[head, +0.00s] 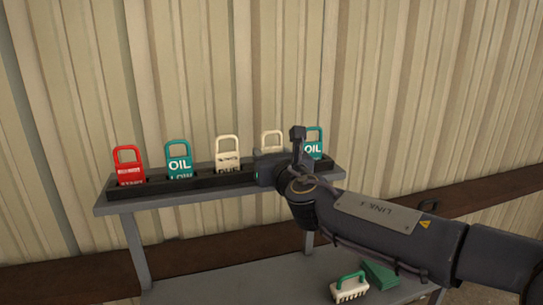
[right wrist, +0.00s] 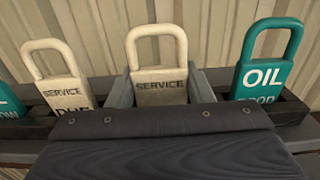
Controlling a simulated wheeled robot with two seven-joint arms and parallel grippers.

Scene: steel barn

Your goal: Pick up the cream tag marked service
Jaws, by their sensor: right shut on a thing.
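The cream tag marked SERVICE (right wrist: 158,80) stands upright in the middle of the right wrist view, its lower part hidden by my own wrist housing. In the head view only its top loop (head: 271,134) shows behind my arm. My right gripper (right wrist: 161,90) has a grey finger on each side of this tag and is shut on it, with the tag still at the rack. A second cream tag marked SERVICE, with DUE partly visible below, (right wrist: 66,92) stands to its left, also in the head view (head: 228,160). My left gripper is not in view.
The dark slotted rack (head: 205,182) sits on a grey shelf (head: 107,206) against the corrugated wall. It also holds a red tag (head: 128,163), a teal OIL LOW tag (head: 179,160) and a teal OIL tag (head: 315,140). A brush (head: 349,288) and green block (head: 380,274) lie below.

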